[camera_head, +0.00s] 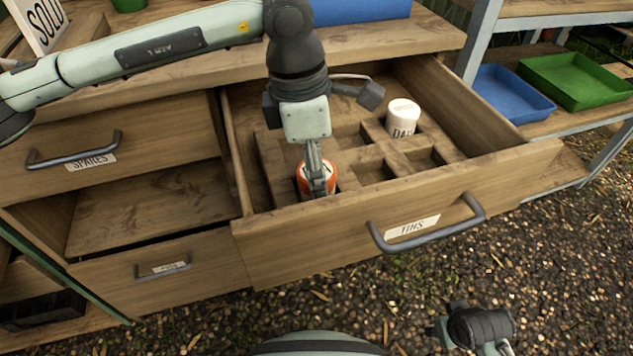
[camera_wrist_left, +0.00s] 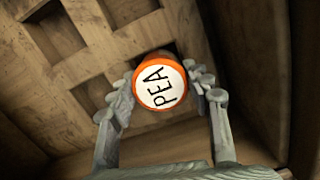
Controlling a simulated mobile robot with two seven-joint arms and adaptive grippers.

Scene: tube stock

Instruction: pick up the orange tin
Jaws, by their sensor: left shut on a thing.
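The orange tin (camera_head: 304,184) has a white lid, lettered PEA in the left wrist view (camera_wrist_left: 160,84). It is in a compartment near the front left of the open drawer marked TINS (camera_head: 300,240). My left gripper (camera_head: 318,186) reaches down from above and is shut on the tin, with a finger on either side (camera_wrist_left: 163,92). The fingers hide part of the tin in the head view. I cannot tell whether the tin touches the drawer floor. Part of my right arm shows at the bottom right, but its fingertips cannot be made out.
A white tin (camera_head: 402,118) stands in a compartment farther back right. Wooden dividers (camera_head: 385,170) and the drawer walls surround my left gripper. A blue tray (camera_head: 512,92) and a green tray (camera_head: 580,80) sit on a shelf at right. A SPARES drawer (camera_head: 100,165) is at left.

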